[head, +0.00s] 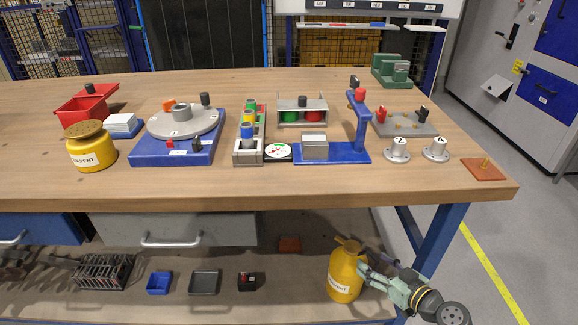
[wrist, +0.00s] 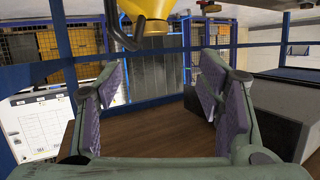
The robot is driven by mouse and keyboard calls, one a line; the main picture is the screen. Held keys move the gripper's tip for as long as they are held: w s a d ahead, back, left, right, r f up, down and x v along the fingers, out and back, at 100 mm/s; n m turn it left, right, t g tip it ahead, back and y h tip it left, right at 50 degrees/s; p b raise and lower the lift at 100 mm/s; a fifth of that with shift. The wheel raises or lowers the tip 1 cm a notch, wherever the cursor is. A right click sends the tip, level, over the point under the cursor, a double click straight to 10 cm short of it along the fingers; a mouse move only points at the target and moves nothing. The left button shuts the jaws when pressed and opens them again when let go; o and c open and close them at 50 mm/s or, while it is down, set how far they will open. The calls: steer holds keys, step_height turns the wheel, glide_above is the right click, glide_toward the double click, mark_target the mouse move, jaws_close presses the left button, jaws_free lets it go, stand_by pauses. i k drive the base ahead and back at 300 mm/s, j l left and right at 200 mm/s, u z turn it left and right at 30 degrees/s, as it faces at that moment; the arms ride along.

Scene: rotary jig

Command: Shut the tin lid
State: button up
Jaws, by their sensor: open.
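A red tin (head: 80,110) stands at the back left of the bench. Its red lid (head: 97,91), with a black knob, appears raised at the back rather than lying flat over it. My gripper (head: 366,268) is far from it, low at the right in front of the lower shelf, beside a yellow can (head: 345,272). Whether it touches that can, I cannot tell. In the wrist view my gripper (wrist: 160,78) is open, with nothing between its fingers. A yellow thing (wrist: 150,8) shows beyond them at the top edge. The red tin is not seen in the wrist view.
A yellow solvent can (head: 90,150) stands in front of the red tin, and a blue base with a grey turntable (head: 181,122) to its right. A blue post fixture (head: 360,130) rises mid-right. The bench's front edge (head: 300,200) lies between my gripper and the bench top.

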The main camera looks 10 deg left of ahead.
mark_target(90, 89)
steer(key=u, duration=1.4)
